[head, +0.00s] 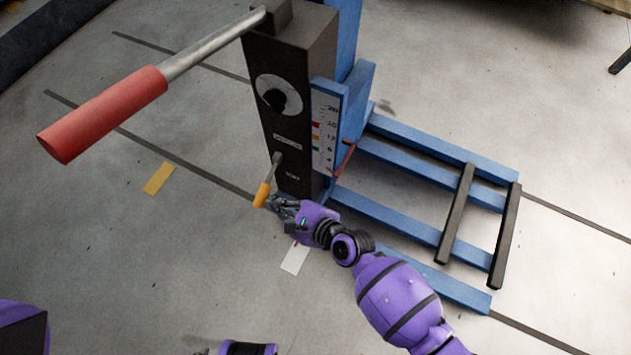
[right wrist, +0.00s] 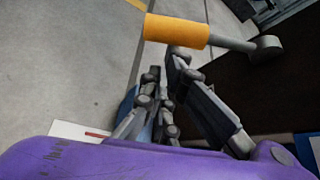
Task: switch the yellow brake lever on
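The brake lever has a yellow-orange handle (head: 262,194) on a short grey rod, pivoted low on the front of the dark machine column (head: 290,130). The handle hangs down and slightly left of its pivot. In the right wrist view the handle (right wrist: 177,31) lies just beyond my fingertips. My right gripper (head: 277,202) is beside the handle's lower end; its fingers (right wrist: 166,72) are drawn together with nothing between them. I cannot tell whether a fingertip touches the handle. Of my left arm only a purple piece shows at the bottom edge; its fingers cannot be made out.
A long lever with a red grip (head: 103,113) sticks out left from the column's top. The column carries a round dial (head: 279,95) and a numbered scale (head: 325,131). A blue frame (head: 420,231) with dark crossbars lies to the right.

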